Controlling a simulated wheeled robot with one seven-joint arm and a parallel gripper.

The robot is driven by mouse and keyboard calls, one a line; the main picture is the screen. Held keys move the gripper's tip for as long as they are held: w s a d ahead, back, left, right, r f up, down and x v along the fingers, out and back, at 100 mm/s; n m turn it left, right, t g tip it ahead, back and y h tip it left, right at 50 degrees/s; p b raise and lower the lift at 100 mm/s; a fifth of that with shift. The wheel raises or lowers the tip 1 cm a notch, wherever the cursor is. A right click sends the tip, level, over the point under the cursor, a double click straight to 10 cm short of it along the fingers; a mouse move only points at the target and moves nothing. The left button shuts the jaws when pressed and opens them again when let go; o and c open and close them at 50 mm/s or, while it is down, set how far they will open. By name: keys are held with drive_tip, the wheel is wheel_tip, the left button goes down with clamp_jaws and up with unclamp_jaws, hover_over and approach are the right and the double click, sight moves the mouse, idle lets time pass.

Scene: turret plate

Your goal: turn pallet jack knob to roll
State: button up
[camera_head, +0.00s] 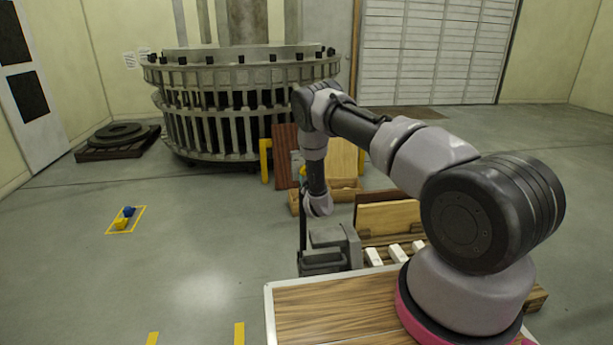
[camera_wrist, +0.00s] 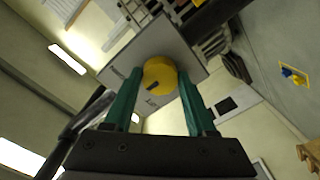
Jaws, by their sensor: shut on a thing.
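In the wrist view a round yellow knob (camera_wrist: 160,75) sits on a grey plate (camera_wrist: 188,55). The knob has a short dark mark on its lower left part. Small lettering on the plate is hard to read; the word below the knob looks like LIFT. My gripper (camera_wrist: 158,82) has its two green fingers on either side of the knob and is shut on it. In the head view the grey pallet jack (camera_head: 333,247) stands past the wooden top, in front of my arm's end. My gripper is not clearly visible there.
A wooden top with a white rim (camera_head: 268,310) lies at the front. Wooden crates and boards (camera_head: 388,216) stand right of the jack. A large slatted ring (camera_head: 250,125) stands behind. Yellow and blue items (camera_head: 122,222) lie in a floor marking at left. Open floor lies left.

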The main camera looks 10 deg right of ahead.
idle(0.3)
drive_tip(key=o, duration=1.4)
drive_tip(key=shift+c, duration=0.2)
drive_tip(key=shift+s, duration=0.15)
drive_tip(key=s, duration=1)
drive_tip(key=shift+s, duration=0.3)
